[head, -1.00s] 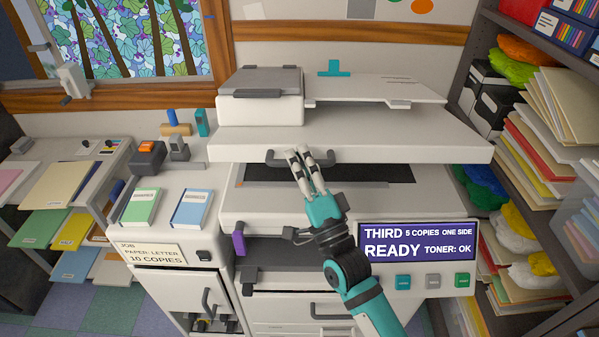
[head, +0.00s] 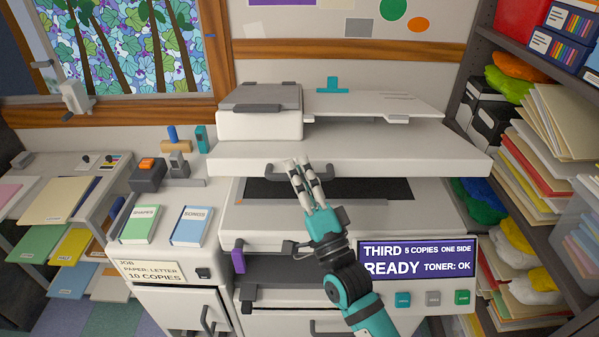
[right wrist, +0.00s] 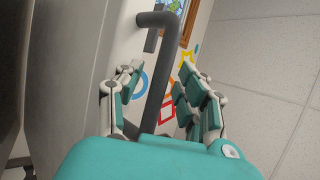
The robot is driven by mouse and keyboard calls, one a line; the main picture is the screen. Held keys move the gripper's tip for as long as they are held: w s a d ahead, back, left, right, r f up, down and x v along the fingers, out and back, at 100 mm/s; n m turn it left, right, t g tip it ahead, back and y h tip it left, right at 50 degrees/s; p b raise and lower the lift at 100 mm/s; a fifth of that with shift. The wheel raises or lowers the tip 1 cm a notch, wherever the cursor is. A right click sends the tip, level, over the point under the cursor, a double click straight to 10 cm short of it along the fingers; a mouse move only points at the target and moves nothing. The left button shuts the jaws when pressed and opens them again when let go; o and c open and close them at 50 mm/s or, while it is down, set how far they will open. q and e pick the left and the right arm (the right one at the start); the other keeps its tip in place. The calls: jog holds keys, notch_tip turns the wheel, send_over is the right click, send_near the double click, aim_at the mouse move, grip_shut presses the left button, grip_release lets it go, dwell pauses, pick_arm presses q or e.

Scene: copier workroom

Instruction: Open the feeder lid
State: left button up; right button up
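The wide white feeder lid (head: 400,155) lies across the top of the copier, with a gap under its front edge where dark glass (head: 330,189) shows. A grey bar handle (head: 341,170) is on its front. My right gripper (head: 292,164) reaches up to the left part of this handle, and its fingers cover some of it. In the right wrist view the handle (right wrist: 157,85) stands between the spread fingers of my right gripper (right wrist: 160,97), with space on both sides. The fingers are open. My left gripper is not in view.
A feeder box with a grey cover (head: 260,97) and a paper tray (head: 385,103) sit on the lid. A display (head: 417,259) is at the front right. Shelves of paper (head: 560,125) stand close on the right, and a side counter with two books (head: 191,226) on the left.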

jog(key=v, duration=1.2)
